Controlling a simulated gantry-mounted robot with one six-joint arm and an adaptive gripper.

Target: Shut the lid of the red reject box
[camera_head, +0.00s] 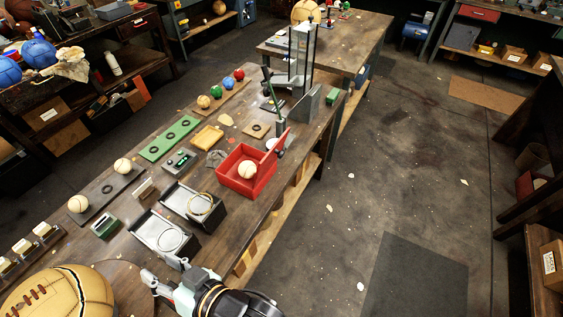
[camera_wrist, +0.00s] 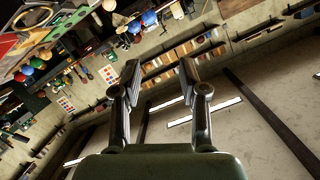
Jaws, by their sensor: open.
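The red reject box (camera_head: 262,188) stands on the workbench in the head view, near its right edge. Its red lid (camera_head: 279,141) is up, tilted along the box's far right side. A pale ball (camera_head: 247,169) lies inside the box. My gripper (camera_head: 154,283) is at the bottom of the head view, well short of the box and apart from it. In the wrist view my gripper (camera_wrist: 158,82) has its two fingers spread with nothing between them.
Two black-and-grey trays (camera_head: 163,238) stand between my gripper and the box. A tall grey stand (camera_head: 301,65) rises just beyond the lid. Open floor (camera_head: 350,190) lies right of the bench.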

